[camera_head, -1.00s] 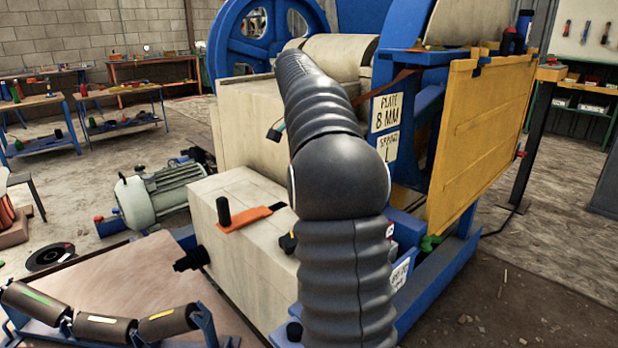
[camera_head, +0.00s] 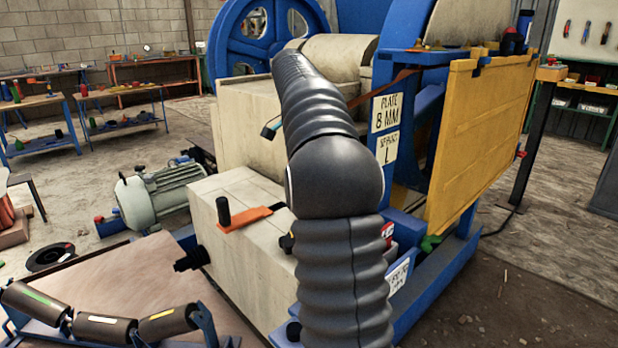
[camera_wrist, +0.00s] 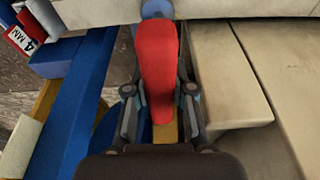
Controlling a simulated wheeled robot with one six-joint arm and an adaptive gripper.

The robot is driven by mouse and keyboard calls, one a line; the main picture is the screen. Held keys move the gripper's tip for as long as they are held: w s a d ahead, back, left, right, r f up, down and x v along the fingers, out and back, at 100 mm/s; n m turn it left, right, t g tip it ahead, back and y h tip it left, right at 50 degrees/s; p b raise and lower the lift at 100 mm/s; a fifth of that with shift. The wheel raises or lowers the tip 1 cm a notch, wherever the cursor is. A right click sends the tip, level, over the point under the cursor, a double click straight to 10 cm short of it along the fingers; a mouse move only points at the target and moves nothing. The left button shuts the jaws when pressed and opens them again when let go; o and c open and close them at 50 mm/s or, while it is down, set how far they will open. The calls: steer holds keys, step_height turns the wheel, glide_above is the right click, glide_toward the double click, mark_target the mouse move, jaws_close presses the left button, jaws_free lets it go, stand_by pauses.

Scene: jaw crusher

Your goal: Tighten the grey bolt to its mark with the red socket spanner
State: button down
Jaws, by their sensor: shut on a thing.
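The red socket spanner (camera_wrist: 157,65) is between the two fingers of my gripper (camera_wrist: 159,92) in the wrist view. The fingers are shut on it, one on each side. Its far end reaches toward a rounded blue part (camera_wrist: 156,8) at the top edge, and I cannot tell whether they touch. The grey bolt and its mark cannot be made out in either view; the spanner hides what lies behind its end. In the head view my own arm covers the middle, and my gripper and the spanner do not show there.
Cream blocks (camera_wrist: 225,75) stand close to the right of my gripper, with a blue beam (camera_wrist: 65,110) to the left. In the head view a yellow panel (camera_head: 480,140) stands right of my arm, and an orange strip (camera_head: 243,218) lies on the cream housing (camera_head: 245,270).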

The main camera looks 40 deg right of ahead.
steer(key=shift+w+a+f+m, duration=0.1)
steer(key=shift+a+f+m, duration=0.05)
steer(key=shift+m, duration=0.35)
steer(key=shift+n, duration=0.3)
steer(key=shift+r, duration=0.2)
stand_by(0.4)
steer(key=shift+r, duration=0.75)
steer(key=shift+d+v, duration=0.15)
steer(key=shift+v, duration=0.5)
steer(key=shift+d+v, duration=0.15)
steer(key=shift+v, duration=0.45)
stand_by(0.6)
